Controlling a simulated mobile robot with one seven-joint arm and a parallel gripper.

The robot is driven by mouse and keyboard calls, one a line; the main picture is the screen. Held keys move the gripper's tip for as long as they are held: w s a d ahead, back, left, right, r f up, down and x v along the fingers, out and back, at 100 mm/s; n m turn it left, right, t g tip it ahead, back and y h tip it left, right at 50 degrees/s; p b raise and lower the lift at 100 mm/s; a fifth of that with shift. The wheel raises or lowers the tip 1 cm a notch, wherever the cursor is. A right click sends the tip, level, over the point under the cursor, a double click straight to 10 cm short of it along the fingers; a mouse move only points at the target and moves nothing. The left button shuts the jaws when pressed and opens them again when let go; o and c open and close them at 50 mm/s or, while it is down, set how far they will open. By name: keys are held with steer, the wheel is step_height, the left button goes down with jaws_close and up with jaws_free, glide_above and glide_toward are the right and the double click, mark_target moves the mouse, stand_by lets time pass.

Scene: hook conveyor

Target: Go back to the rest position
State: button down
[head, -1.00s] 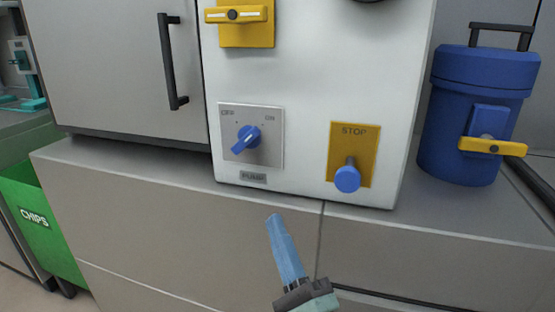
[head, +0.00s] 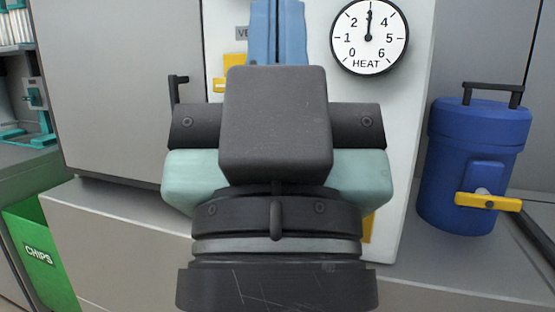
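My gripper (head: 277,12) fills the middle of the head view, seen from behind and pointing up the picture. Its two blue fingers lie side by side with only a thin dark line between them, so it is shut, and nothing shows between them. The tips reach the top edge of the picture. It is in front of the white control panel (head: 398,150) and hides most of it, including the pump knob and nearly all of the stop plate.
A white HEAT dial (head: 369,37) shows on the panel, its needle pointing up. A blue canister (head: 470,135) with a yellow handle (head: 488,202) stands at the right on the grey counter (head: 105,222). A grey cabinet door (head: 112,85) is left. A green CHIPS bin (head: 40,262) stands lower left.

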step_height(320, 180, up, 36)
steer(key=p, duration=3.4)
steer(key=shift+r, duration=0.15)
steer(key=shift+w, duration=0.1)
